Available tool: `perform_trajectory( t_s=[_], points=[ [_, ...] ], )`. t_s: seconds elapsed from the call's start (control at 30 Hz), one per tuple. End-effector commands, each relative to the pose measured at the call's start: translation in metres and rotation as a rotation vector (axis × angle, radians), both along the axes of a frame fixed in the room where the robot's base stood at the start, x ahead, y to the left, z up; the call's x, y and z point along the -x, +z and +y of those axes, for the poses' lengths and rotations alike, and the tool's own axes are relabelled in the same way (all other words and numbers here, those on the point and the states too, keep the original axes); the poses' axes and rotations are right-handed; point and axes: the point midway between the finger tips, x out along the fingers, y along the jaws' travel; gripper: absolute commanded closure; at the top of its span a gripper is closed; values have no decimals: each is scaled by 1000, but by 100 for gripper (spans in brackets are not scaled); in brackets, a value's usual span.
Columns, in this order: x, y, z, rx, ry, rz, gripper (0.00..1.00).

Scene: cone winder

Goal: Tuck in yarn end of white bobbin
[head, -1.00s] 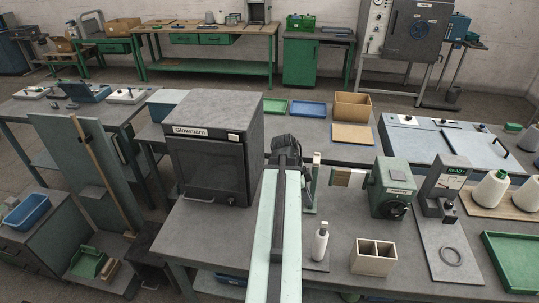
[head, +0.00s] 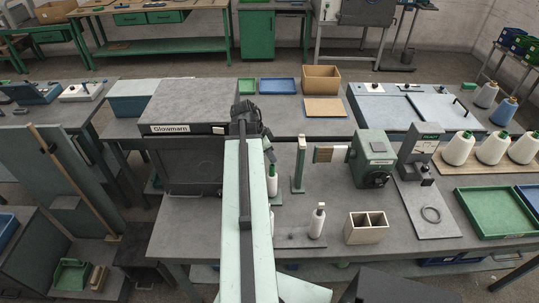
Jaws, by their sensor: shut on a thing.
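A narrow white bobbin (head: 272,184) with a green top shows just right of my arm in the head view, directly under a dark finger of my gripper (head: 266,150). My gripper is shut and appears to be on the bobbin; my arm hides much of the jaws, so the contact is not clear. I cannot make out a loose yarn end. Three larger white yarn cones with green tips, one of them the left cone (head: 459,148), stand on a wooden board (head: 448,167) at the right.
A white bottle (head: 317,221) stands on a small grey board (head: 293,240). A slim stand (head: 299,164), a green winder unit (head: 373,156), a two-cell box (head: 366,228) and a green tray (head: 494,209) lie further right. The Glowmarn oven (head: 184,148) is at the left.

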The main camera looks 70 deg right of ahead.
Motion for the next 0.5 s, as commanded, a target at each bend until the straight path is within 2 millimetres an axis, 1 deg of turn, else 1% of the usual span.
perform_trajectory(
  t_s=[0.03,0.27,0.5],
  points=[
    [-1,-8,0,0,1,0,100],
    [-2,-5,1,0,3,0,100],
    [-2,-8,1,0,3,0,100]
  ],
)
